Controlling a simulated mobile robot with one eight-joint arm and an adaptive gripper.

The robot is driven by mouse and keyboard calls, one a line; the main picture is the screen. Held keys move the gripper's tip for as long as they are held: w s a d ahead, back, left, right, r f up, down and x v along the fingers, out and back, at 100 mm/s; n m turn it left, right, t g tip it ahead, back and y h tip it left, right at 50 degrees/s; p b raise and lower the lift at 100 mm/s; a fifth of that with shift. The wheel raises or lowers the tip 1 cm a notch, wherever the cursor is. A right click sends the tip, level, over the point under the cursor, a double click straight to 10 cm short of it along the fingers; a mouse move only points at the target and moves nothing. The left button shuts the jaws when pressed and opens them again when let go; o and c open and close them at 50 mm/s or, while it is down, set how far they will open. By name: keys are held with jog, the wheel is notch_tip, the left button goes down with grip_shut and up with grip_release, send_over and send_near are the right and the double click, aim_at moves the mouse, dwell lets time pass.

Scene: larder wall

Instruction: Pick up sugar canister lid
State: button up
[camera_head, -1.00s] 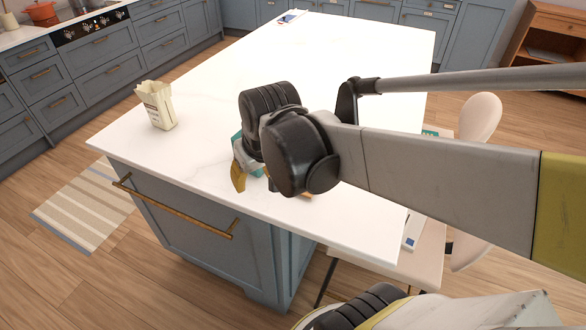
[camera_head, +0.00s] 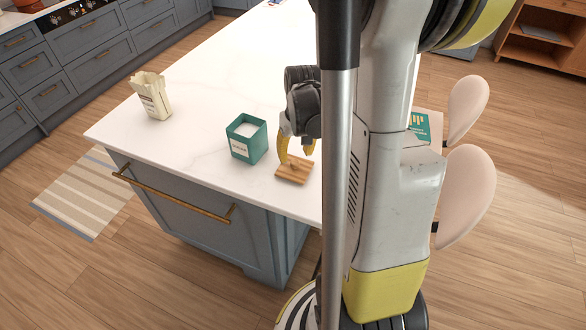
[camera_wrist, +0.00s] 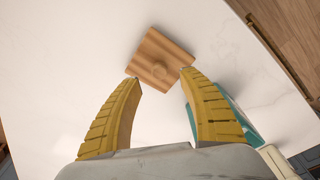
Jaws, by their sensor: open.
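The sugar canister lid (camera_head: 294,170) is a square wooden piece with a small round knob, lying flat on the white island top near its front edge. In the wrist view the lid (camera_wrist: 160,58) lies just beyond my yellow fingertips. My gripper (camera_head: 297,150) is above the lid in the head view, its fingers apart and empty. In the wrist view my gripper (camera_wrist: 162,80) shows both fingers spread wide. The teal canister (camera_head: 246,139) stands without a lid to the left of the lid, with white contents showing. It is partly hidden behind the right finger in the wrist view (camera_wrist: 238,117).
A cream paper bag (camera_head: 151,96) stands on the island (camera_head: 203,80) at the left. A teal item (camera_head: 419,125) and pale chairs (camera_head: 468,185) are right of my arm. The island top between bag and canister is clear.

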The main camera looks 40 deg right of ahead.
aim_at(295, 162)
jog(key=f+b, duration=0.1)
jog(key=f, duration=0.1)
jog(key=f+b, duration=0.1)
jog(key=f, duration=0.2)
jog(key=shift+w+d, duration=0.1)
jog(key=shift+w, duration=0.1)
jog(key=shift+r, duration=0.15)
grip_shut()
jog(key=shift+r, duration=0.1)
